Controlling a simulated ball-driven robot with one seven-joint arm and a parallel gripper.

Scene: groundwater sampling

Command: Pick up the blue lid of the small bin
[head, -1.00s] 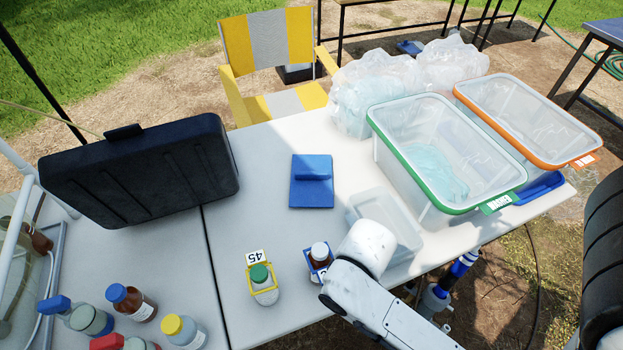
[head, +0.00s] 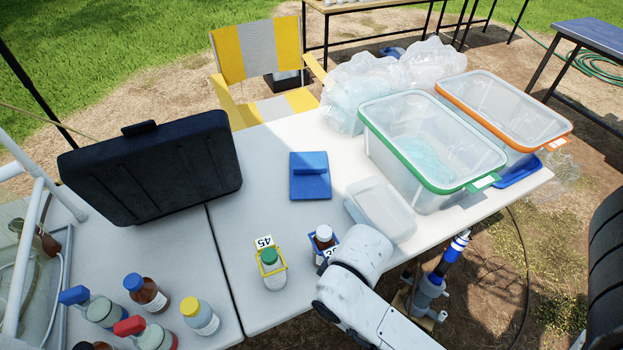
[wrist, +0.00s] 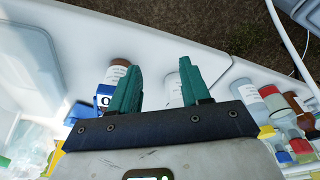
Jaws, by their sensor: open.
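The blue lid (head: 310,188), a flat square with a raised handle bar, lies on the white table in the middle of the head view. The small bin (head: 380,212), a pale translucent box without a lid on it, stands to the right of the lid. My gripper (wrist: 160,85) shows in the wrist view with its two teal fingers spread apart and nothing held. In the head view my arm is at the table's front edge, below the lid and apart from it, and hides my fingers. The lid cannot be made out in the wrist view.
A green-rimmed bin (head: 440,188) and an orange-rimmed bin (head: 560,140) stand at the right. Two bottles in holders (head: 271,268) (head: 323,240) stand near my arm. A black case (head: 150,170) and several bottles (head: 150,292) are at the left. The table around the lid is clear.

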